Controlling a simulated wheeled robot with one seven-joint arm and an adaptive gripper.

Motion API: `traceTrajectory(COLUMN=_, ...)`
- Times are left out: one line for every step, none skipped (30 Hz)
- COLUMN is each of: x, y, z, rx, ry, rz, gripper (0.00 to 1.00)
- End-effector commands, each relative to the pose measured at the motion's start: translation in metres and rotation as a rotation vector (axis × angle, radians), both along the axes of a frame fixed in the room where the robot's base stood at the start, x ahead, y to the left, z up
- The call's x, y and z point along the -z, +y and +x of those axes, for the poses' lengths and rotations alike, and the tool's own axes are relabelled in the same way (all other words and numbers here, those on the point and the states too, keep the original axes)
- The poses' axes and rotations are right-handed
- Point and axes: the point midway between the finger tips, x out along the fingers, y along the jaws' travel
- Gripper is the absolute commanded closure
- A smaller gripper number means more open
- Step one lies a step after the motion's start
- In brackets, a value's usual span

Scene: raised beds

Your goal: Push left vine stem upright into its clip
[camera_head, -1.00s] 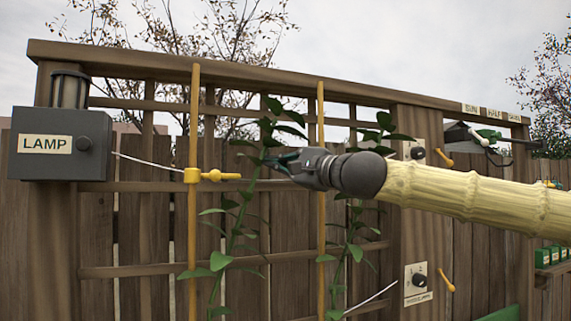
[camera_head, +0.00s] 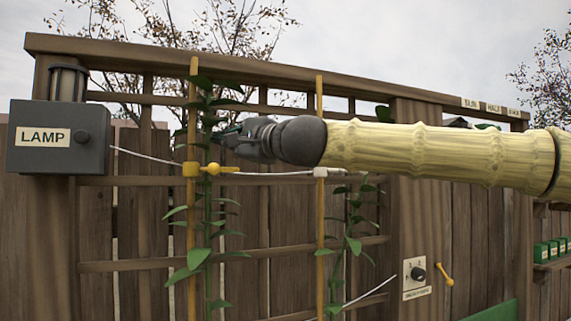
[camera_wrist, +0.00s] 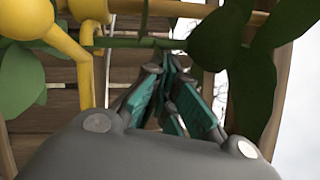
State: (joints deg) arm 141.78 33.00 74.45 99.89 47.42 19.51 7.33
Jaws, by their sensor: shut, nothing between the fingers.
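The left vine (camera_head: 207,225) stands nearly upright, just right of the left yellow stake (camera_head: 192,250). A yellow clip (camera_head: 191,169) with a lever (camera_head: 222,170) sits on that stake, beside the stem. My gripper (camera_head: 222,137) is shut and empty, at the stem's right side just above the clip. In the wrist view, the green stem (camera_wrist: 140,43) runs across in front of my shut teal fingertips (camera_wrist: 166,60), touching or very close. The yellow clip (camera_wrist: 30,18) is at upper left there. Whether the stem is seated in the clip is unclear.
A lamp box (camera_head: 60,138) is mounted at left. The right vine (camera_head: 352,225) leans by the second stake (camera_head: 320,230), which carries a white clip (camera_head: 321,172). A wooden trellis (camera_head: 130,264) and fence stand behind. A dial panel (camera_head: 416,279) is at lower right.

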Motion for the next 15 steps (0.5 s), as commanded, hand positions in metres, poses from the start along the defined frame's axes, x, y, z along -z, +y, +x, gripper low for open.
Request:
traceTrajectory(x=-0.001, y=0.002, z=-0.002, rx=-0.004, ry=-0.002, rz=0.000, gripper=1.00)
traceTrajectory(x=-0.001, y=0.002, z=-0.002, rx=-0.004, ry=-0.002, rz=0.000, gripper=1.00)
traceTrajectory(x=-0.001, y=0.002, z=-0.002, rx=-0.005, ry=-0.002, rz=0.000, gripper=1.00)
traceTrajectory(x=-0.001, y=0.002, z=-0.002, rx=-0.005, ry=-0.003, rz=-0.001, gripper=1.00)
traceTrajectory(x=-0.001, y=0.002, z=-0.002, rx=-0.005, ry=-0.003, rz=-0.001, gripper=1.00)
traceTrajectory(x=-0.001, y=0.001, z=-0.002, rx=-0.004, ry=-0.002, rz=-0.001, gripper=1.00)
traceTrajectory(x=-0.002, y=0.000, z=-0.002, rx=-0.004, ry=-0.002, rz=-0.001, gripper=1.00)
traceTrajectory(x=-0.002, y=-0.001, z=-0.001, rx=-0.004, ry=-0.002, rz=-0.001, gripper=1.00)
traceTrajectory(x=-0.002, y=-0.003, z=0.000, rx=-0.004, ry=-0.002, rz=0.000, gripper=1.00)
traceTrajectory(x=-0.002, y=-0.005, z=0.001, rx=-0.003, ry=-0.002, rz=0.000, gripper=1.00)
traceTrajectory(x=-0.003, y=-0.008, z=0.002, rx=-0.003, ry=-0.002, rz=0.000, gripper=1.00)
traceTrajectory(x=-0.003, y=-0.012, z=0.004, rx=-0.003, ry=-0.001, rz=0.001, gripper=1.00)
traceTrajectory(x=-0.003, y=-0.016, z=0.005, rx=-0.002, ry=-0.002, rz=0.002, gripper=1.00)
traceTrajectory(x=-0.003, y=-0.019, z=0.007, rx=-0.003, ry=-0.001, rz=0.002, gripper=1.00)
traceTrajectory(x=-0.003, y=-0.025, z=0.010, rx=-0.003, ry=-0.001, rz=0.002, gripper=1.00)
